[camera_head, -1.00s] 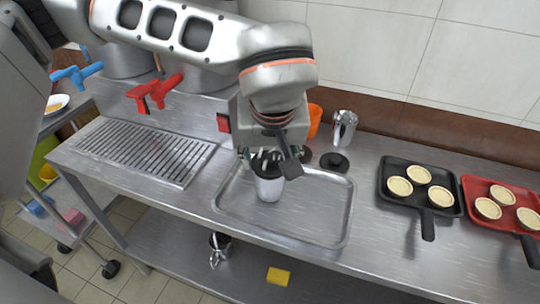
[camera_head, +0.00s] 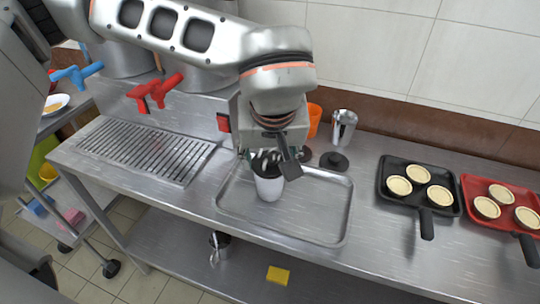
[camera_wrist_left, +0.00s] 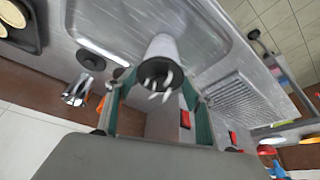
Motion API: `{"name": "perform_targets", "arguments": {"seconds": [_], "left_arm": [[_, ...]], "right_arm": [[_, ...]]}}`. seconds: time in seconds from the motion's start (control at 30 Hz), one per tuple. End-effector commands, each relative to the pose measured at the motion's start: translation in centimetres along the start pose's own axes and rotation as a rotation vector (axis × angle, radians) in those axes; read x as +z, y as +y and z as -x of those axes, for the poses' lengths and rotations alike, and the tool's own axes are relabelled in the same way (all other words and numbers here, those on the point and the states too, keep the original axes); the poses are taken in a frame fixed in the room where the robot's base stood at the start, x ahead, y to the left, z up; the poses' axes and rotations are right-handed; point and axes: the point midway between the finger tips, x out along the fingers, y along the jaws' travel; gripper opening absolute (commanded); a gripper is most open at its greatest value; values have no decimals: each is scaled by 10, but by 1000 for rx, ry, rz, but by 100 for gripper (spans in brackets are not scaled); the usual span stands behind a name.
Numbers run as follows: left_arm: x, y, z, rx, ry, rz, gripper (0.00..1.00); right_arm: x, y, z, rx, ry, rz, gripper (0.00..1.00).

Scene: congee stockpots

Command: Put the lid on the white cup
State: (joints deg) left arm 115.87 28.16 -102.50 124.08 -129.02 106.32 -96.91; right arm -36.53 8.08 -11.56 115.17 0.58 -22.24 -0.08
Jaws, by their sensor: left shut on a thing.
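Whether the lid is fully seated cannot be told. My right gripper is not in view.
The metal tray (camera_head: 325,238) is bare right of the cup. A black knobbed disc (camera_head: 335,161), a metal tumbler (camera_head: 343,127) and an orange cup (camera_head: 314,120) stand behind. Black (camera_head: 421,181) and red (camera_head: 500,191) pans with tarts lie right. A drip grate (camera_head: 150,150) lies left.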

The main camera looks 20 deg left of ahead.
Motion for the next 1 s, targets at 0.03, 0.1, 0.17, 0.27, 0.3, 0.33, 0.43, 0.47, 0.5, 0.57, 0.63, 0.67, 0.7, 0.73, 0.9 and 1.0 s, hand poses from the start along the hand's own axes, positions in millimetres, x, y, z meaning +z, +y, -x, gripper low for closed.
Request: {"name": "perform_targets", "arguments": {"seconds": [0.03, 0.1, 0.17, 0.27, 0.3, 0.33, 0.43, 0.47, 0.5, 0.57, 0.63, 0.67, 0.7, 0.73, 0.9, 1.0], "left_arm": [[0, 0, 0, 0, 0, 0, 44], [0, 0, 0, 0, 0, 0, 44], [0, 0, 0, 0, 0, 0, 44], [0, 0, 0, 0, 0, 0, 44], [0, 0, 0, 0, 0, 0, 44], [0, 0, 0, 0, 0, 0, 44], [0, 0, 0, 0, 1, 0, 44], [0, 0, 0, -1, 1, 0, 44], [0, 0, 0, -1, 1, 0, 44], [0, 0, 0, -2, 0, 0, 44], [0, 0, 0, -2, 0, 0, 44], [0, 0, -1, -1, 0, 0, 44], [0, 0, -1, -1, 0, 0, 44], [0, 0, -1, -1, 0, 0, 44], [0, 0, -1, -1, 0, 0, 44], [0, 0, -1, -1, 0, 0, 72]], "right_arm": [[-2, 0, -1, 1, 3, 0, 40], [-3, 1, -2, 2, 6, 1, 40], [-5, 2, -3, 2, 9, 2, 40], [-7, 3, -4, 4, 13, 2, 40], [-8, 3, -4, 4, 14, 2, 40], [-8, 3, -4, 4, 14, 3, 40], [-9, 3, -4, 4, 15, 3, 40], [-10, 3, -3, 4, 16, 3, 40], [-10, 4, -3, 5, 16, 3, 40], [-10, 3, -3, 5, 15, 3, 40], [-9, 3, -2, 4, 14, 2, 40], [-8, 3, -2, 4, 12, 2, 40], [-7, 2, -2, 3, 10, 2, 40], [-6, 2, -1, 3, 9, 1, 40], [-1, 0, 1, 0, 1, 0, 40], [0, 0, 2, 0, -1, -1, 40]]}}
